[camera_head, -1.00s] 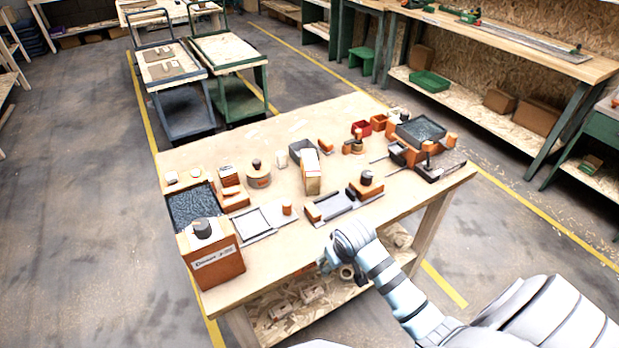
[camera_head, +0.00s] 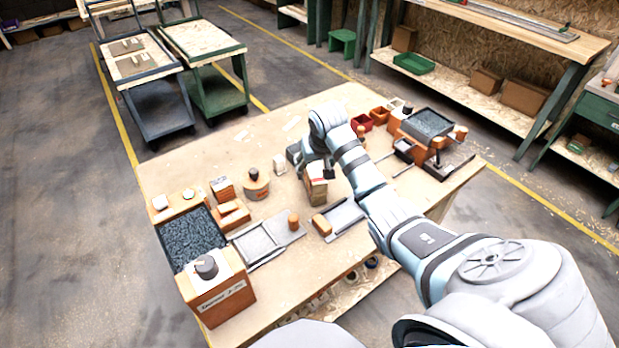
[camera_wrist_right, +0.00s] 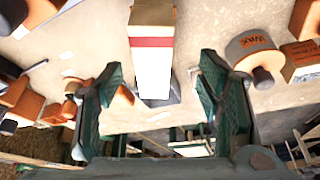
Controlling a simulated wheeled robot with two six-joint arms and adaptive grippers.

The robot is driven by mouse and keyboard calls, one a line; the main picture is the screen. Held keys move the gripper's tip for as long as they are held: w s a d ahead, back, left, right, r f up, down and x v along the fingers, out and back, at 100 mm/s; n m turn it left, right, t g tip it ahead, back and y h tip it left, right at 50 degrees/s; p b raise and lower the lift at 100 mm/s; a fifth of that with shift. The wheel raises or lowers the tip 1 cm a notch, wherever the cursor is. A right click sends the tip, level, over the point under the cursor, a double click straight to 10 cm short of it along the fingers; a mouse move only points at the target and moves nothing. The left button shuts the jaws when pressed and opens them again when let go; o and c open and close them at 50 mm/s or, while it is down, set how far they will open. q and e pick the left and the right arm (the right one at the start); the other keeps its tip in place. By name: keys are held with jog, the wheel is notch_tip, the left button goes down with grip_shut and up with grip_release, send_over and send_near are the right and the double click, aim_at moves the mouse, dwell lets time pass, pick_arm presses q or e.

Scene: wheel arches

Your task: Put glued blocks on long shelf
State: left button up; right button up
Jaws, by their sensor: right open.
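The glued blocks (camera_head: 316,192) stand as a pale wooden block with a red band, near the middle of the workbench. In the right wrist view the glued blocks (camera_wrist_right: 152,50) show a white lower part and a dark thing beside them. My right gripper (camera_head: 319,172) is at the blocks, its arm reaching in from the lower right. In the right wrist view my right gripper (camera_wrist_right: 160,80) is open, its two dark fingers spread either side of the blocks, with gaps. A long low shelf (camera_head: 455,95) runs under the wall bench at the right. My left gripper is out of view.
A workbench (camera_head: 215,155) holds orange blocks, a round wax pot (camera_head: 256,185), a dark grit tray (camera_head: 190,240) and red bins (camera_head: 362,122). The shelf carries a green tray (camera_head: 414,63) and brown boxes (camera_head: 523,97). Two carts stand behind on open floor.

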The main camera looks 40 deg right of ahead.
aim_at(316, 176)
jog(key=x, duration=0.1)
jog(key=b+x, duration=0.1)
jog(key=x, duration=0.1)
jog(key=shift+s+d+f, duration=0.1)
jog(key=shift+s+f, duration=0.2)
jog(key=shift+f, duration=0.1)
jog(key=x, duration=0.2)
jog(key=b+x, duration=0.1)
jog(key=x, duration=0.1)
jog(key=b+x, duration=0.1)
jog(key=x, duration=0.1)
jog(key=shift+w+d+f, duration=0.2)
jog(key=shift+w+d, duration=0.15)
jog(key=shift+w, duration=0.05)
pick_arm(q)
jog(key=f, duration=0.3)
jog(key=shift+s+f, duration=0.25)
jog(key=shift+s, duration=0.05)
pick_arm(e)
jog(key=shift+s+r, duration=0.1)
jog(key=shift+r, duration=0.05)
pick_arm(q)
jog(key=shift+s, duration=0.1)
pick_arm(e)
jog(key=c, duration=1.3)
